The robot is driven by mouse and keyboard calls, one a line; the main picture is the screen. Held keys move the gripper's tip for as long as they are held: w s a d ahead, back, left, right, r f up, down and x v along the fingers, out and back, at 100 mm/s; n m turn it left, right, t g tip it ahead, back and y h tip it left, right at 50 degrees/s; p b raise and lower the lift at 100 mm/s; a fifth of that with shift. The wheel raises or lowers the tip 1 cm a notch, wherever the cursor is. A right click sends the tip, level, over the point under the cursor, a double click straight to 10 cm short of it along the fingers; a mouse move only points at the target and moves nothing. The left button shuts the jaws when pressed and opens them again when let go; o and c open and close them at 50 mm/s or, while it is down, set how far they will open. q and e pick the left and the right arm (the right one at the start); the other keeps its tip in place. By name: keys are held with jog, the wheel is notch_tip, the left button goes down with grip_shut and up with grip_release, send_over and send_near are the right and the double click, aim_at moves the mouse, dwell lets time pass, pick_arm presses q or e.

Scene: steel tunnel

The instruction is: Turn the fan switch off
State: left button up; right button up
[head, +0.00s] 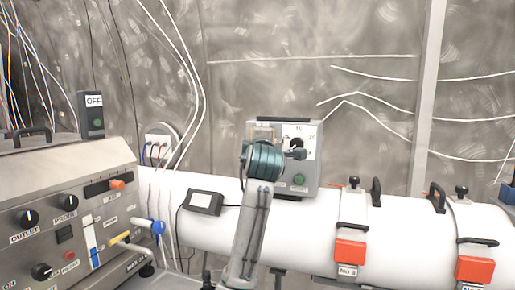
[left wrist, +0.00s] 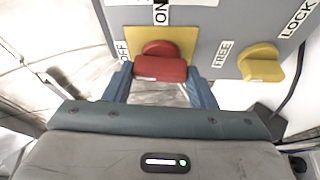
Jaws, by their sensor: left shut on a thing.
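The fan switch is a red knob (left wrist: 160,68) on a yellow plate (left wrist: 183,40) on a grey control box (head: 307,183). In the left wrist view an ON label (left wrist: 160,12) is above the knob and an OFF label (left wrist: 122,50) is to its left. My left gripper (left wrist: 159,80) is shut on the red knob, with one blue finger on each side. I cannot tell which label the knob points to. In the head view my wrist hides the knob and fingers. My right gripper is not in view.
A yellow knob (left wrist: 260,64) between FREE and LOCK labels is close to the right finger. The box stands at a white duct (head: 400,228) with red latches (head: 350,250). A grey control console (head: 60,215) is at left.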

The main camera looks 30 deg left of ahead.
pick_arm(q)
jog(key=shift+r+n, duration=0.2)
jog(key=shift+n, duration=0.4)
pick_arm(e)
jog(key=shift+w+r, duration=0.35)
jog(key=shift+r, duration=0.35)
pick_arm(q)
jog(key=o, duration=0.7)
jog(key=shift+w, duration=0.1)
jog(key=shift+o, duration=1.4)
jog(key=shift+w+d, duration=0.1)
jog(key=shift+w, duration=0.05)
jog(key=b+v, duration=0.2)
jog(key=v, duration=0.8)
jog(key=shift+s+d, duration=0.25)
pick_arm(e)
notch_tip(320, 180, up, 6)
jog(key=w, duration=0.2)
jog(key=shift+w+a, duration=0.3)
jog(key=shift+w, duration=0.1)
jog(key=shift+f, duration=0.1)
pick_arm(q)
jog(key=shift+f, duration=0.1)
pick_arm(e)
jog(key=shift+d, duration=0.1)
